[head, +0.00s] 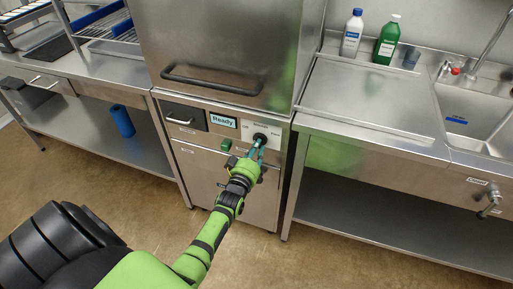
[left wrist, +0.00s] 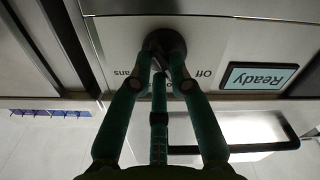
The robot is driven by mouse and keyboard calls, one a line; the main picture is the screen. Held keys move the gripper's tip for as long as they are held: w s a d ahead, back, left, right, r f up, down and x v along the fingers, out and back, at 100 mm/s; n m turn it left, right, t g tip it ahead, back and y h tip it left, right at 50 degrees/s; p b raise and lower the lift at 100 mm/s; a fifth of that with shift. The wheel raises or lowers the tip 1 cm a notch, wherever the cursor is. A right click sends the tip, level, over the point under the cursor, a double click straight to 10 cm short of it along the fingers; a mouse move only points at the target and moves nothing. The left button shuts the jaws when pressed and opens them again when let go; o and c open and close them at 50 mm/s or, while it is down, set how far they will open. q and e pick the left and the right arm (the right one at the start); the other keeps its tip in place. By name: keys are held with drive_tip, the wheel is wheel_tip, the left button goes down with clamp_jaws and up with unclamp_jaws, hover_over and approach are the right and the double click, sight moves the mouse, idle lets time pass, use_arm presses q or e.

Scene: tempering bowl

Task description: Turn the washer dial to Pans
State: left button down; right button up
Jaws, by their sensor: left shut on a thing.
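The washer (head: 226,40) is a tall steel machine with a control panel below its hood. The dial (head: 260,138) is a round black knob at the panel's right side. My left gripper (head: 258,149) reaches it from below and in front, with its fingers shut on the knob. In the left wrist view, which is upside down, the dial (left wrist: 165,42) sits between the fingertips (left wrist: 163,70). The label "Off" (left wrist: 203,73) shows to its right, and a partly hidden label ending in "ans" (left wrist: 122,73) to its left. The fingers hide where the dial points. My right gripper is not in view.
The "Ready" display (head: 223,121) and a green button (head: 226,145) are left of the dial. The hood's black bar handle (head: 213,82) is above. Steel counters flank the washer, with two bottles (head: 352,32) (head: 387,40) and a sink (head: 480,112) at right.

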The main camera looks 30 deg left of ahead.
use_arm(q)
drive_tip(key=shift+a+f+m+b, duration=0.15)
drive_tip(key=shift+m+b, duration=0.35)
drive_tip(key=shift+m, duration=3.85)
drive_tip(key=shift+a+f+m+b, duration=0.15)
drive_tip(key=shift+m+b, duration=0.3)
drive_tip(key=shift+m, duration=3.9)
drive_tip(key=shift+d, duration=0.1)
drive_tip(key=c, duration=1.1)
unclamp_jaws()
drive_tip(key=shift+c, duration=0.2)
drive_tip(key=shift+s, duration=0.15)
drive_tip(key=v, duration=1.1)
drive_tip(key=shift+s+d, duration=0.2)
drive_tip(key=shift+s, duration=0.2)
